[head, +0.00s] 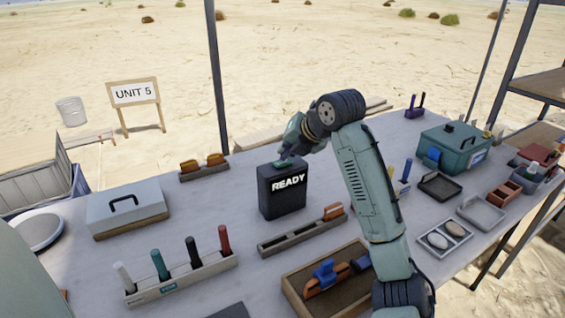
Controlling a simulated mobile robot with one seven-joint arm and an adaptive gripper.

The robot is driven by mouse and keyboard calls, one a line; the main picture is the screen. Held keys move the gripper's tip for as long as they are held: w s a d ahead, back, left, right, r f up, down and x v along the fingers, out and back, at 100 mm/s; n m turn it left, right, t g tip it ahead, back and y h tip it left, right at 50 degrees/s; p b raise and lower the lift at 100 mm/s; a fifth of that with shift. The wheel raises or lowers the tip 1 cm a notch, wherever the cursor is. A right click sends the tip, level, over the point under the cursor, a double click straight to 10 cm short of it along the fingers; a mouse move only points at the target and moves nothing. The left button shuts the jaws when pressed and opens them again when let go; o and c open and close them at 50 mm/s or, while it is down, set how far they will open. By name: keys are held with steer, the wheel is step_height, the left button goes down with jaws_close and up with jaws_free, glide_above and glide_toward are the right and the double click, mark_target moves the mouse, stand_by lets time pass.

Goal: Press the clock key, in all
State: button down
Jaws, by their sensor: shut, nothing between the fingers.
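A black box (282,196) stands upright on the table near the middle of the head view, with the white word READY on its front. I take it for the clock. My gripper (286,158) reaches over the box from the right and points down at its top. Its fingers are shut and empty. The tips are at or just above the top face; I cannot tell whether they touch. A small teal patch shows at the tips, and I cannot tell whether it is the key or part of my gripper. The key itself is not clearly visible.
A slotted rack (292,238) lies in front of the box, and a wooden tray (293,291) with tools is nearer. A grey case (127,205) and a rack of coloured handles (184,279) stand left. A green toolbox (455,150) stands right. Bare tabletop lies left of the box.

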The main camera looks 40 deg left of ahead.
mark_target(286, 161)
steer(key=shift+f, duration=0.4)
stand_by(0.4)
steer(key=shift+r, duration=0.2)
steer(key=shift+r+p, duration=0.45)
steer(key=shift+r, duration=0.15)
step_height(286, 161, up, 5)
steer(key=p, duration=0.4)
steer(key=shift+r, duration=0.1)
stand_by(0.9)
